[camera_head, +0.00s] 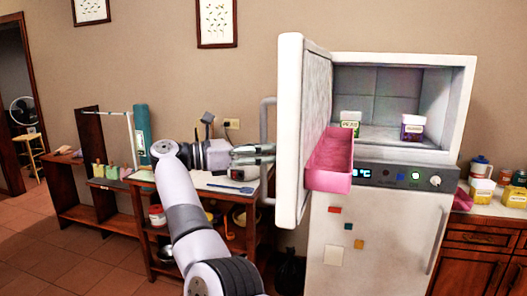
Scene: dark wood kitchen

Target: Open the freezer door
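The white freezer compartment (392,95) at the top of the fridge stands open in the head view. Its door (290,130) is swung far out to the left, showing its edge and part of its lined inner face. A pink bin (330,160) sits on the inner side of the door. A grey vertical handle (265,112) is on the door's outer side.
Inside the freezer are a green-labelled tub (350,122) and a purple-labelled tub (412,128). The lower fridge door (375,235) is closed. A counter with jars (480,190) is at the right. Floor is open at lower left.

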